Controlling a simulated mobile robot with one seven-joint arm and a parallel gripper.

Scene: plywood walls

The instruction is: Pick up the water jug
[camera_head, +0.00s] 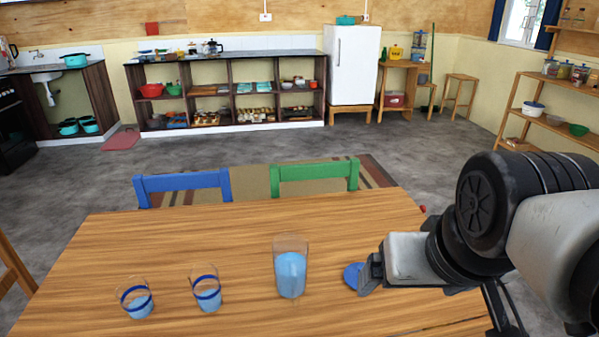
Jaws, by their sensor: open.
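The water jug (291,274) is a tall clear vessel with blue water in it. It stands upright near the middle of the wooden table (240,240). My gripper (366,276) is to the right of the jug, apart from it, and points left towards it. The gripper is open and I see nothing held in it. A small round blue thing (352,272) shows just left of the fingers, partly hidden by them; I cannot tell whether they touch.
Two glasses with blue bands (136,298) (207,293) stand on the table left of the jug. A blue chair (183,182) and a green chair (314,174) are at the table's far edge. The tabletop behind the jug is clear. Shelves and a white fridge (352,63) line the far wall.

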